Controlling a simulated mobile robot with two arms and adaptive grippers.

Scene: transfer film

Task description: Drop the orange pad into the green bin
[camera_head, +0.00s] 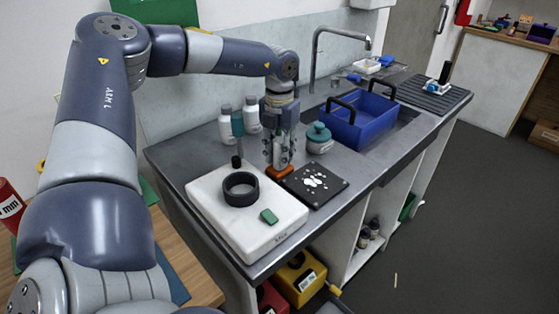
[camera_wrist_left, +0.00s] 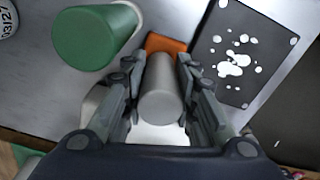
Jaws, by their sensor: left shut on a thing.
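The orange pad (camera_head: 282,171) shows at the tips of my left gripper (camera_head: 279,160), just behind the white block and left of the dark plate. In the left wrist view the orange pad (camera_wrist_left: 166,45) shows beyond the fingers of my left gripper (camera_wrist_left: 160,100). A grey cylinder (camera_wrist_left: 160,90) sits between these fingers and looks like the pad's handle. The gripper is shut on it. I cannot tell whether the pad touches the counter. A green thing (camera_head: 407,207), possibly the green bin, shows partly hidden at the lower shelf. My right gripper is not in view.
A white block (camera_head: 225,226) with a black ring (camera_head: 241,188) stands at the front. A dark plate (camera_head: 315,184) with white spots, a teal-lidded jar (camera_head: 319,138) and white bottles (camera_head: 225,125) stand close by. A blue crate (camera_head: 362,124) is behind. Yellow (camera_head: 301,277) and red bins are below.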

